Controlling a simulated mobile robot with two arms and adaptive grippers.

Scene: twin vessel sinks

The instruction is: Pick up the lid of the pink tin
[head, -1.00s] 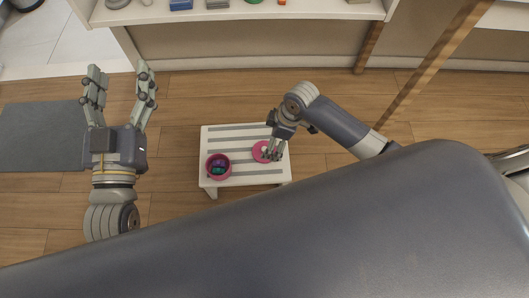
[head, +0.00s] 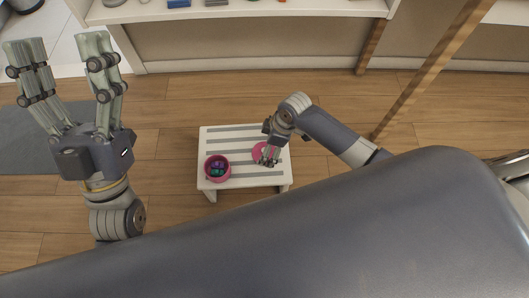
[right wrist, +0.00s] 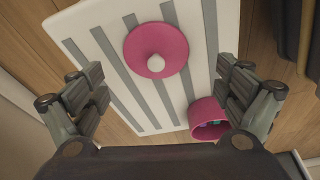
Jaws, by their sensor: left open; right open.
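The pink lid (head: 259,151) is a round disc lying on a small white stool with grey stripes (head: 237,139). In the right wrist view the lid (right wrist: 157,50) shows a pale round knob at its middle. The open pink tin (head: 208,177) stands at the stool's front left corner with purple and green things in it; it also shows in the right wrist view (right wrist: 207,117). My right gripper (head: 268,160) is open over the lid and hides part of it in the head view. Its fingers are apart, with nothing between them. My left gripper (head: 62,45) is open and empty, far left of the stool.
A white shelf (head: 230,12) with several small items runs along the back. A wooden post (head: 430,70) stands at the right. A grey mat (head: 25,130) lies at the left. The wooden floor around the stool is clear.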

